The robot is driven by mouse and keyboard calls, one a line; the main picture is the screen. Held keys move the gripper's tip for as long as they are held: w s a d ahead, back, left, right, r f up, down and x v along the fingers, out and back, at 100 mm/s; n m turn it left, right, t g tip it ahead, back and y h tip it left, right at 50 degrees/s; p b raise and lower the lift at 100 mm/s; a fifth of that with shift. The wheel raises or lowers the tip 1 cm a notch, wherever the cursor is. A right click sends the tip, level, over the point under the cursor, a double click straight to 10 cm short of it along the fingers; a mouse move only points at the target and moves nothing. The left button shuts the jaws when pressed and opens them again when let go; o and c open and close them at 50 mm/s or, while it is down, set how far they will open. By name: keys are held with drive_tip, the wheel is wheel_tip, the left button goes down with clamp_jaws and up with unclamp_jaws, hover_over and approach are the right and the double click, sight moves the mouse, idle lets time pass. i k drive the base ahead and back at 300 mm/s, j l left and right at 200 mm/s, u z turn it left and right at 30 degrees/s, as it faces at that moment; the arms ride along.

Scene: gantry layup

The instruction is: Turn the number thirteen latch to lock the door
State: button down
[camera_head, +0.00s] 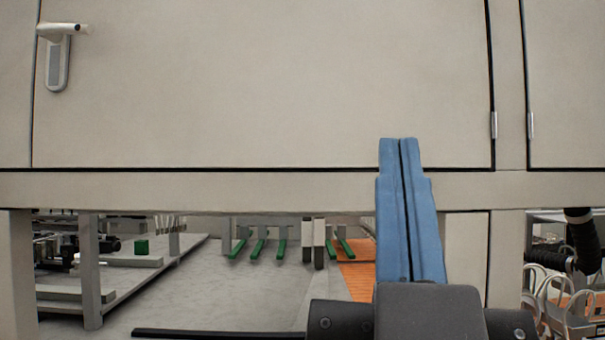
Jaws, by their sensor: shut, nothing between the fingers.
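A beige cabinet door (270,85) fills the upper part of the head view and sits flush in its frame. My gripper (399,142) has two blue fingers pointing up, pressed together and empty. It is in front of the door's lower right part, well right of and below the latch. I cannot tell whether it touches the door.
Hinges (494,125) are on the door's right edge, and another door (568,85) is to the right. A beige rail (200,188) runs below. Under it are a grey floor, a rack (92,270) at left, green bars (260,246) and dark equipment with hoses (580,250) at right.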

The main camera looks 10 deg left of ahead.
sight(54, 32)
drive_tip(key=u, duration=1.25)
drive_tip(key=i+l, duration=0.05)
